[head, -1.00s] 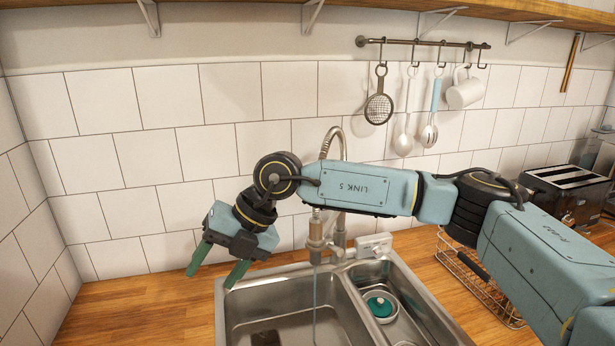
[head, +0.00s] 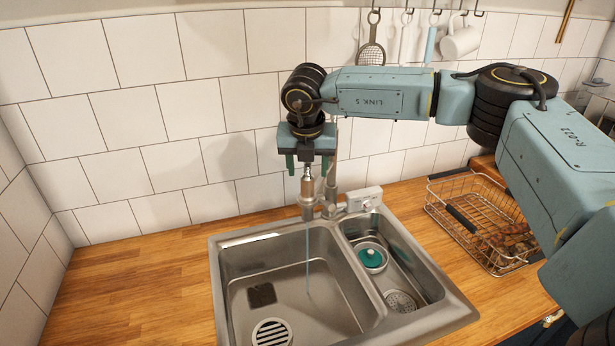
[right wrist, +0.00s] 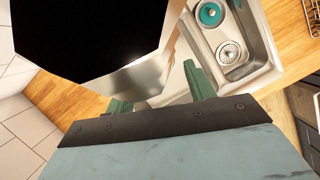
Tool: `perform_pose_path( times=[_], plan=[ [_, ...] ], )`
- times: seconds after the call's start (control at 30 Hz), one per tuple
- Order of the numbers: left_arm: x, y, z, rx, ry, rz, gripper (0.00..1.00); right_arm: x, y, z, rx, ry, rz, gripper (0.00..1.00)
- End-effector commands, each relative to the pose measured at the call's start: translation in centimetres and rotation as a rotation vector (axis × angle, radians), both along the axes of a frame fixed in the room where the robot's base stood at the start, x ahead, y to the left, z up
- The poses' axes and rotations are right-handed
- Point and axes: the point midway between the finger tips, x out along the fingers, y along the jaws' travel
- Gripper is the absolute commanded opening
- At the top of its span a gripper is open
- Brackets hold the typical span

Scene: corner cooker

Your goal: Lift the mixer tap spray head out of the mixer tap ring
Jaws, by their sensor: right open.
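The metal mixer tap spray head (head: 307,187) hangs upright over the sink's larger basin, beside the tap column (head: 331,190). A thin stream of water runs down from it. The ring around it is too small to make out clearly. My right gripper (head: 307,170) points down from above, open, with one finger to each side of the spray head's upper part. I cannot tell whether either finger touches it. In the right wrist view, my right gripper (right wrist: 160,95) shows both green fingers apart. A large dark shape with a shiny metal edge fills the space before them. My left gripper is not in view.
The steel double sink (head: 235,238) is set into a wooden worktop (head: 135,275). A teal-topped item (head: 371,258) sits in the smaller basin. A wire rack (head: 458,190) stands to the right. Utensils hang on the tiled wall behind my arm. The worktop left of the sink is clear.

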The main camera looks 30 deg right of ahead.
Motion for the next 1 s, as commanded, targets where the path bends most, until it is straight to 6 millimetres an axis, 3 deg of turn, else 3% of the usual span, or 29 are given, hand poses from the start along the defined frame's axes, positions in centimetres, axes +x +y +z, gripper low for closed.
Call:
perform_pose_path(
  times=[0.3,0.73,1.0],
  plan=[
    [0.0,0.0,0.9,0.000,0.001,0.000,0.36,1.1,-0.7,-4.5,0.000,0.001,0.001,0.54],
    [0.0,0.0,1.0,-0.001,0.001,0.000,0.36,1.4,-0.9,-5.4,0.001,-0.001,0.003,0.54],
    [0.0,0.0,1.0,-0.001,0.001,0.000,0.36,1.4,-0.9,-5.3,0.001,-0.001,0.002,0.18]
  ],
)
